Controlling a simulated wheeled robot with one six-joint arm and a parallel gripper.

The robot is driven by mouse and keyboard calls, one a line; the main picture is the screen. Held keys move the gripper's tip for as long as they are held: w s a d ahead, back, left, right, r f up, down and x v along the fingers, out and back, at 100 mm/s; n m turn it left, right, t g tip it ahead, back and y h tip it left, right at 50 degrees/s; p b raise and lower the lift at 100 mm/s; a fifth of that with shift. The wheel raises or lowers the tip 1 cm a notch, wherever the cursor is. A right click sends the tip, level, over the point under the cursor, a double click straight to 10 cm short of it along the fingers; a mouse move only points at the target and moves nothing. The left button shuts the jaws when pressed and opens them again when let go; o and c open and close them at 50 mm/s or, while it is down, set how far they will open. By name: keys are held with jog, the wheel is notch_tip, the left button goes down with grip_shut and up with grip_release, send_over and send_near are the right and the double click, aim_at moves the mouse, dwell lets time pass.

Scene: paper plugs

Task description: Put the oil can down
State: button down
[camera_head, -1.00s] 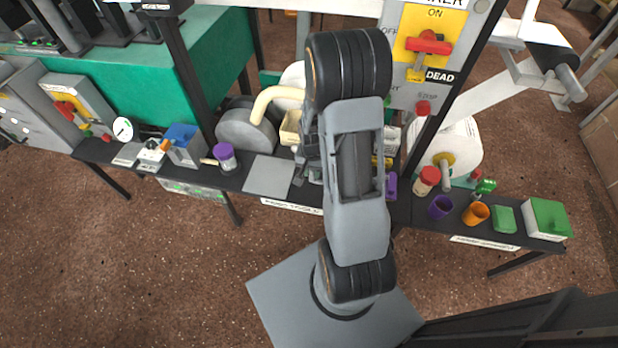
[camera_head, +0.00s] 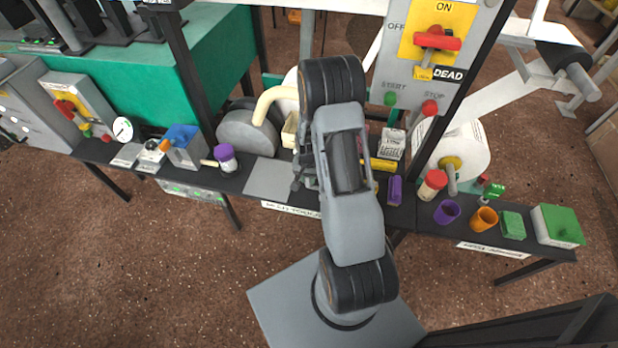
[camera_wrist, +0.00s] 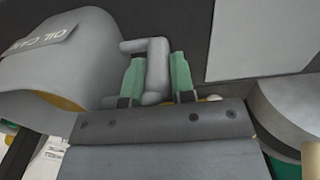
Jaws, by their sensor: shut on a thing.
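The oil can (camera_wrist: 55,65) is a grey can with a printed label, at the left of the wrist view. Its grey handle (camera_wrist: 155,68) stands between the green fingertips of my gripper (camera_wrist: 157,78), which is shut on it. In the head view my gripper (camera_head: 303,178) is over the shelf, just right of a flat grey pad (camera_head: 268,180). My arm hides the oil can there, and its base is out of sight, so I cannot tell whether it touches the shelf.
Left of the pad stand a purple-lidded jar (camera_head: 226,158) and a grey drum (camera_head: 247,134). Right of my arm are a yellow cylinder (camera_head: 379,165), a purple block (camera_head: 394,190) and a red-lidded jar (camera_head: 432,184). A switch panel (camera_head: 392,68) rises behind. The pad looks bare.

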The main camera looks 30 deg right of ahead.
jog(key=c, duration=1.4)
grip_release()
jog(key=shift+f, duration=0.15)
jog(key=o, duration=0.4)
jog(key=shift+o, duration=0.2)
